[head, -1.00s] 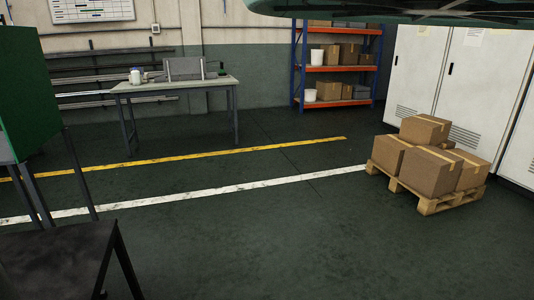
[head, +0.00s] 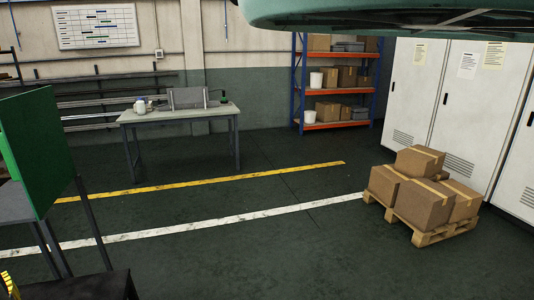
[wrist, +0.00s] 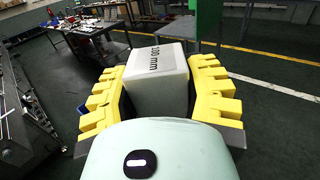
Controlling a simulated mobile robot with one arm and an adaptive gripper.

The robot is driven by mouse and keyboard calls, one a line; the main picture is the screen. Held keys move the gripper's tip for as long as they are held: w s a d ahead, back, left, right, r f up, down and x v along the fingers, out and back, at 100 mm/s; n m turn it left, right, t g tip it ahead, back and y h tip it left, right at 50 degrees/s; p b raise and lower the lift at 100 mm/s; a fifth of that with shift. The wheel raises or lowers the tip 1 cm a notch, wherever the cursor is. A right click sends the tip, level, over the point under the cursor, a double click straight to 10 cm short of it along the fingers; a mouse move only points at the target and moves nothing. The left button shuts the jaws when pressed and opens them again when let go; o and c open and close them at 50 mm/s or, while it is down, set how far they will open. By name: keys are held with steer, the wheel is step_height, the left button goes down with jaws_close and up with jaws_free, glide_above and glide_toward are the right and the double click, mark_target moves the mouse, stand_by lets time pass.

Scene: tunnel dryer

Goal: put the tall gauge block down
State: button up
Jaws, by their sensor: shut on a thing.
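The tall gauge block (wrist: 155,80) is a pale grey block with "100 mm" in dark print on its face. It shows in the wrist view between the yellow ridged fingers of my gripper (wrist: 157,95), which are shut on it from both sides. The lower part of the block is hidden behind my mint-green wrist housing. The block is not visible in the head view, and what lies directly under it is hidden.
In the wrist view, a table with small items (wrist: 88,28) stands ahead. The head view shows a workbench (head: 180,116) at the back, a shelf rack (head: 338,85), a pallet of cartons (head: 425,190) at right and a green panel (head: 25,150) at left. The middle floor is clear.

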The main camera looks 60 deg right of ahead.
steer(key=s+r+p, duration=0.3)
steer(key=r+p, duration=1.4)
steer(key=s+r+p, duration=0.4)
steer(key=r+p, duration=1.2)
steer(key=p, duration=0.1)
steer(key=shift+r, duration=0.4)
steer(key=shift+d, duration=0.1)
